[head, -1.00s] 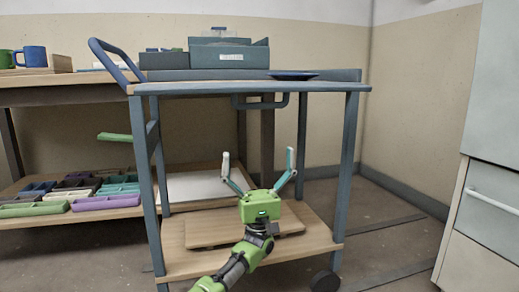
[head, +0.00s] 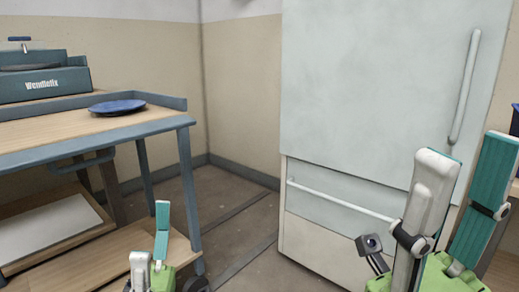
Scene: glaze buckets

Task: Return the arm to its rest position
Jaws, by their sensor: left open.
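My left gripper (head: 151,232) is low in the head view, in front of the lower shelf of the blue cart (head: 160,124). Its two fingers stand apart, with nothing seen between them. Its lower part is cut off by the bottom edge. My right gripper (head: 470,155) is large and close at the right, in front of the pale refrigerator (head: 365,90). Its grey and teal fingers point up with a gap between them, and I see nothing held there. A small camera (head: 371,245) sits beside it.
A dark blue plate (head: 117,106) lies on the cart top near its right end. A blue-grey box (head: 44,85) stands behind it. A white board (head: 46,228) lies lower left. Bare floor (head: 236,208) shows between cart and refrigerator. A blue item (head: 515,121) is cut off at right.

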